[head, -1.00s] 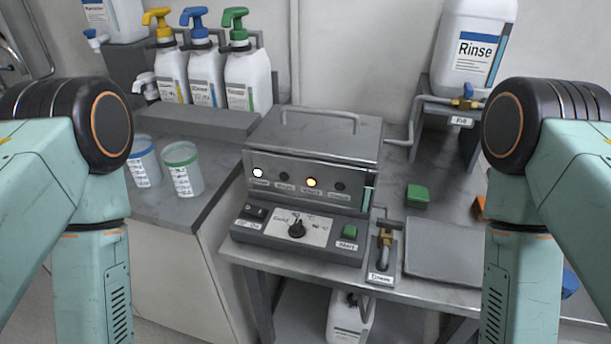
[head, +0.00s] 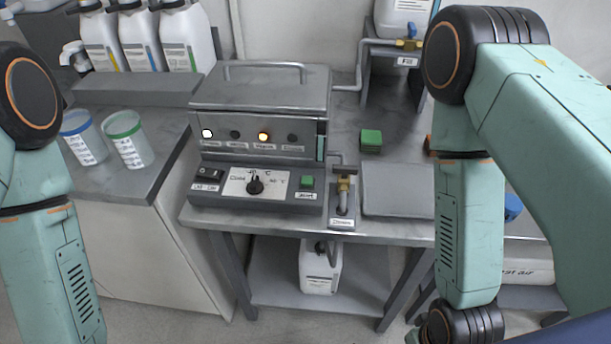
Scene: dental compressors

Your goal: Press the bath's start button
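The grey bath (head: 262,95) stands on the metal table with its lid closed and a bar handle on top. Its front panel has a row of lamps; the far left one glows white and the third glows amber. The lower control box (head: 225,194) carries a black rocker switch (head: 209,174), a dial (head: 255,187) and a green start button (head: 307,182) at its right end, above a small label. Nothing covers the button. My arms come in from the left and right edges, but both grippers are out of view.
A drain valve (head: 343,186) stands right of the control box, beside a flat grey plate (head: 397,189). A green block (head: 371,140) lies behind. Two measuring cups (head: 128,139) and several pump bottles (head: 186,38) stand left. A jug (head: 320,268) sits on the lower shelf.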

